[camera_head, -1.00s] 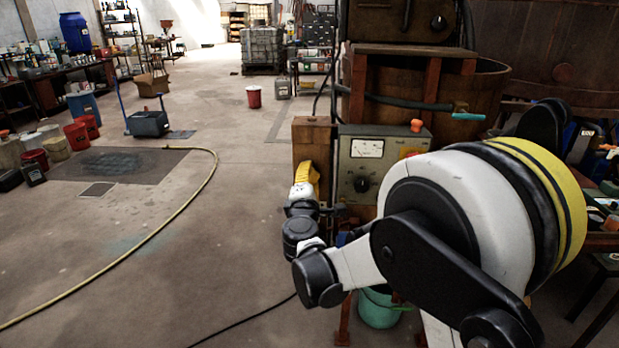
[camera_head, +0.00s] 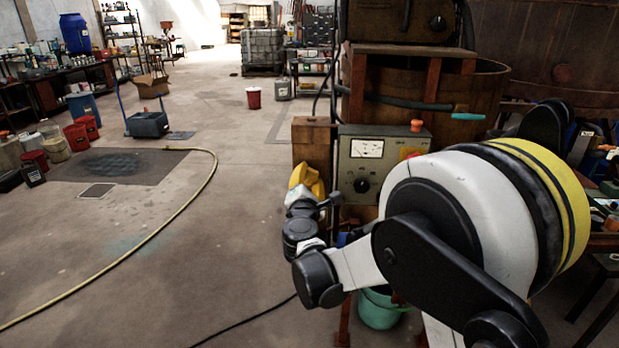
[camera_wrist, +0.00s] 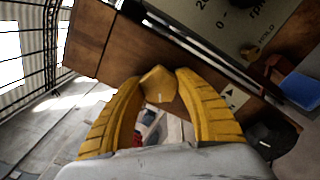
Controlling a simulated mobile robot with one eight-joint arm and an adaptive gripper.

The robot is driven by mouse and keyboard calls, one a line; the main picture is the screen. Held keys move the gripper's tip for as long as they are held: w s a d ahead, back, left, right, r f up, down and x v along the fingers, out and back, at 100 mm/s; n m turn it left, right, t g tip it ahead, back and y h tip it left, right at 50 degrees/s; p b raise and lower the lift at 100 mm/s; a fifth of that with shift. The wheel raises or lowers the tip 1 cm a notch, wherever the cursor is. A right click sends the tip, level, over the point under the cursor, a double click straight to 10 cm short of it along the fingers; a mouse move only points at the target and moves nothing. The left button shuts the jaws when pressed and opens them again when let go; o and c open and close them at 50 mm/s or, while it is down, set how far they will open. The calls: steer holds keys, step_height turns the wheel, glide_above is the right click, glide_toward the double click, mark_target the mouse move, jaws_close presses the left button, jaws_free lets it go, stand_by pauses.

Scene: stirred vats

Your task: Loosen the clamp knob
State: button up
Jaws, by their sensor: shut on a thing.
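The clamp knob (camera_wrist: 158,84) is a yellowish-brown faceted knob in front of a brown wooden post (camera_wrist: 120,55) in the wrist view. My gripper (camera_wrist: 160,88) has two yellow ribbed fingers, one on each side of the knob, shut on it. In the head view my gripper (camera_head: 306,180) is at the lower part of the wooden post (camera_head: 312,145), left of the grey control box. The knob is hidden there behind the fingers and wrist.
The grey control box (camera_head: 365,165) with a dial and black knob stands just right of my gripper. A wooden vat (camera_head: 480,90) is behind it. A green bucket (camera_head: 378,308) stands below my arm. A yellow hose (camera_head: 150,240) lies on the open floor at left.

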steer(key=o, duration=1.2)
steer(key=s, duration=1.2)
steer(key=shift+a, duration=0.25)
